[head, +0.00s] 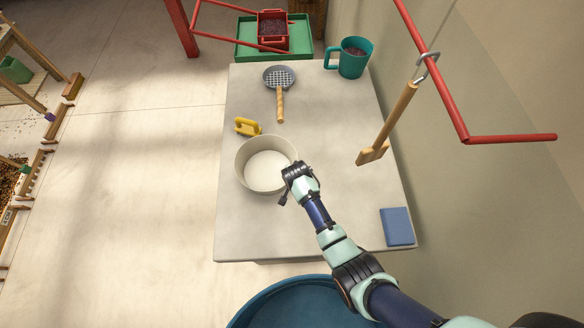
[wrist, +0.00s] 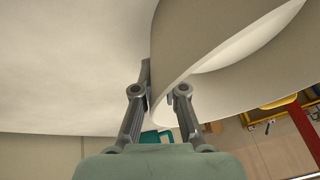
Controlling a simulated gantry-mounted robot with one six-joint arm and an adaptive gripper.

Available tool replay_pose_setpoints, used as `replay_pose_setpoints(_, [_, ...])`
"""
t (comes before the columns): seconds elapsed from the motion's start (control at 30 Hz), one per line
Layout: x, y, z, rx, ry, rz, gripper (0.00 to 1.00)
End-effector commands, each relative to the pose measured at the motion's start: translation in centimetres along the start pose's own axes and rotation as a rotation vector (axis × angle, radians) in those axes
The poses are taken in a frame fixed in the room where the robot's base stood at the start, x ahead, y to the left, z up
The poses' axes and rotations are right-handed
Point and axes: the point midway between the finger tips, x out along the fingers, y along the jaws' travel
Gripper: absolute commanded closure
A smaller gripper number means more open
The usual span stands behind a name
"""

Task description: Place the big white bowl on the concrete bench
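The big white bowl (head: 250,180) is round, deep and upright, and it looks empty. It shows over the left-middle of the pale concrete bench (head: 330,215). I cannot tell whether its base touches the bench. My gripper (head: 290,170) is at the bowl's right rim. In the wrist view, the fingers of my gripper (wrist: 158,92) straddle the wall of the bowl (wrist: 205,45), one on each side, and look closed on it. The right fingertip is hidden behind the wall.
On the bench are a yellow object (head: 246,126), a skimmer with a wooden handle (head: 280,105), a teal mug (head: 352,58) and a blue block (head: 397,226). A wooden tool (head: 388,125) hangs from a red frame at the right. A blue tub (head: 290,305) stands in front.

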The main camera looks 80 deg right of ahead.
Motion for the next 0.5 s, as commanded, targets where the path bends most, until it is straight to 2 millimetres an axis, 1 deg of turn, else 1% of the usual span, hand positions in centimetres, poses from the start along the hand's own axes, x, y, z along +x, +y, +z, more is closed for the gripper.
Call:
replay_pose_setpoints(0.03, [0.0,0.0,0.0,0.000,0.000,0.000,0.77])
replay_pose_setpoints(0.07, [0.0,0.0,0.0,0.000,0.000,0.000,0.72])
replay_pose_setpoints(0.1, [0.0,0.0,0.0,0.000,0.000,0.000,0.69])
replay_pose_setpoints(0.37, [-0.2,-0.1,-0.1,0.000,0.000,0.000,0.69])
replay_pose_setpoints(0.47, [-1.1,-0.2,-0.2,0.000,0.002,-0.002,0.69])
replay_pose_setpoints(0.5, [-1.8,-0.2,-0.2,0.000,0.002,-0.002,0.69])
